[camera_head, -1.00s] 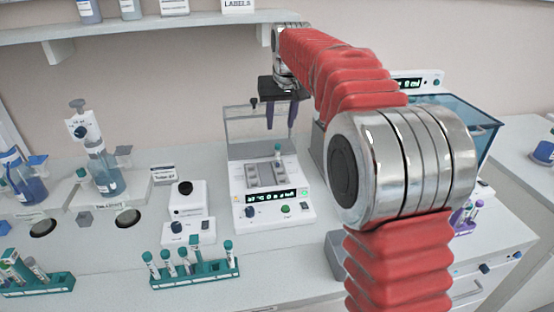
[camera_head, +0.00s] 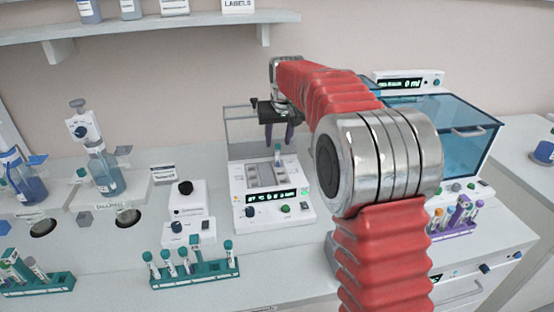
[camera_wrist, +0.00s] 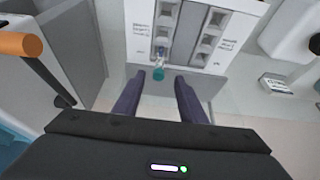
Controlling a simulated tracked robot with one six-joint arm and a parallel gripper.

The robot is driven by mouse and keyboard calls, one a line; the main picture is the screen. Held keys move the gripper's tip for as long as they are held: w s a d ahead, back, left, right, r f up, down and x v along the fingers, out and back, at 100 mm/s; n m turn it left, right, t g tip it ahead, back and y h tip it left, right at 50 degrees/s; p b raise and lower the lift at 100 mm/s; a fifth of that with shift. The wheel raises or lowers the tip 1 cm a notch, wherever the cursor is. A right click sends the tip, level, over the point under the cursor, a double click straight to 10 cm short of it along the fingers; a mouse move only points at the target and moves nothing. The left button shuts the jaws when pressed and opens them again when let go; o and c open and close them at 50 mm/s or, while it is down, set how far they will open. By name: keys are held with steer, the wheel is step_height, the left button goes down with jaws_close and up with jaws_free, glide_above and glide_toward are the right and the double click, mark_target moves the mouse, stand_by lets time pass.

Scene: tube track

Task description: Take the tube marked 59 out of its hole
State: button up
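One teal-capped tube (camera_head: 278,156) stands upright in a hole of the white heater block device (camera_head: 251,213), toward its back right. In the wrist view the tube's teal cap (camera_wrist: 158,73) shows just ahead of my fingertips, between them sideways. My gripper (camera_head: 278,141) is above and just behind the tube, pointing down, with its dark purple fingers apart. The wrist view shows the gripper (camera_wrist: 158,88) open and empty. The cap and fingers look apart. I cannot read any number on the tube.
A teal rack (camera_head: 195,275) with several teal-capped tubes stands at the front. Another teal rack (camera_head: 40,286) is at the left. A purple rack (camera_head: 455,228) is at the right, near a blue lidded box (camera_head: 440,135). A clear panel stands behind the heater.

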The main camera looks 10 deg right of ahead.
mark_target(278, 145)
steer(key=shift+f, duration=0.1)
steer(key=shift+x, duration=2.6)
steer(key=shift+d, duration=0.15)
steer(key=shift+c, duration=0.4)
steer(key=c, duration=0.8)
step_height(278, 145, up, 18)
steer(key=shift+r, duration=0.1)
